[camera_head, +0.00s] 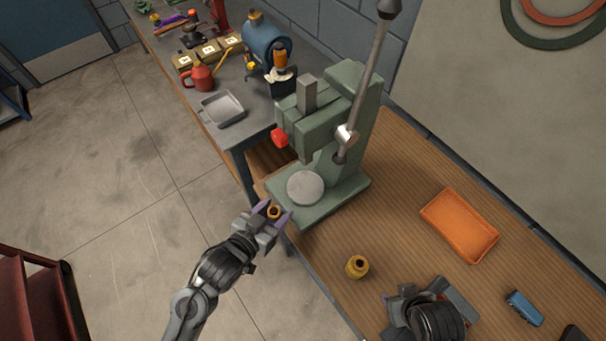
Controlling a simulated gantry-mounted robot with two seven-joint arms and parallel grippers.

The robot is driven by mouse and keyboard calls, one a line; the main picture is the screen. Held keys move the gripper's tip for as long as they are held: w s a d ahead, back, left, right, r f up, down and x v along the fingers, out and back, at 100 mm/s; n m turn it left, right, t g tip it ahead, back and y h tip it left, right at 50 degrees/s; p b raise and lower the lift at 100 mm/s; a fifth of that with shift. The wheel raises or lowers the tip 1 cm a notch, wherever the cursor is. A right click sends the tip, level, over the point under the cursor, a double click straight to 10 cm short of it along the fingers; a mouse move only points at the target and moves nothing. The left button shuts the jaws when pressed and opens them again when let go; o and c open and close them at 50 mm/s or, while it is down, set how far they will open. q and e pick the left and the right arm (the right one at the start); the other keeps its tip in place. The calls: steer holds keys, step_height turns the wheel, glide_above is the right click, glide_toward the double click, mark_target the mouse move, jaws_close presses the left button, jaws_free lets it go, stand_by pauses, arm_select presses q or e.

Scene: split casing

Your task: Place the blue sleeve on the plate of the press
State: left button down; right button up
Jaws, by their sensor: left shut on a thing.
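The green press (352,150) stands on the brown bench, with a round grey plate (305,187) on its base; the plate is bare. My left gripper (274,212) is shut on a gold-brown sleeve-like part (273,211), just in front of the press base, left of the plate. A similar yellow-brass piece (357,267) stands on the bench. A small blue object (524,308) lies at the lower right; I cannot tell for sure whether it is the blue sleeve. My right gripper (425,292) is low in the view; its fingertips are not clear.
An orange tray (460,226) lies right of the press. A long lever (365,80) rises from the press's side. A grey side table (251,118) behind holds a red can (202,77), a shallow pan (222,109) and a blue tank (266,40). The bench between press and tray is clear.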

arm_select(q)
steer(key=shift+w+d+r+x, duration=0.15)
steer(key=shift+r+x, duration=0.25)
steer(key=shift+x, duration=2.15)
steer(key=shift+w+d+r+x, duration=0.15)
steer(key=shift+r+x, duration=0.3)
steer(key=shift+x, duration=2.1)
steer(key=shift+w+a+r+x, duration=0.1)
steer(key=shift+r+x, duration=0.3)
steer(key=shift+x, duration=2.1)
steer(key=shift+d+f, duration=0.1)
steer(key=shift+f, duration=0.05)
steer(key=shift+c, duration=1.7)
jaws_free()
steer(key=shift+f, duration=0.15)
